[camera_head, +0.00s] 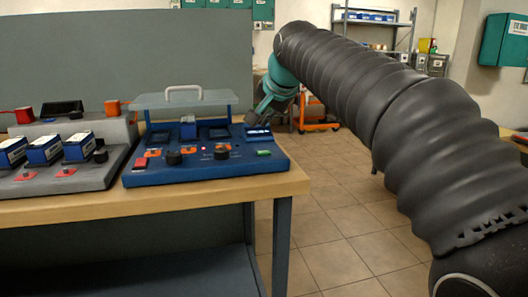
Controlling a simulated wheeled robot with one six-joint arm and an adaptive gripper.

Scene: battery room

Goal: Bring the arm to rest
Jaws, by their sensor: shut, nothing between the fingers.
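My arm reaches in from the right in a black ribbed sleeve, arches up and bends down at its far end. My gripper (264,108), teal and grey, points down and to the left above the right rear part of a blue device (205,176) on the table. It is shut and holds nothing. I cannot tell whether its tips touch the device. The device carries black knobs, orange parts, a red block at the left and a green one at the right, with a clear raised cover (160,99) with a handle behind.
A grey device (95,180) with several blue-and-white blocks stands left on the wooden table (235,192). A grey panel (60,60) rises behind. Right of the table is open tiled floor (335,215). An orange cart (318,127) and a shelf (375,22) stand farther back.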

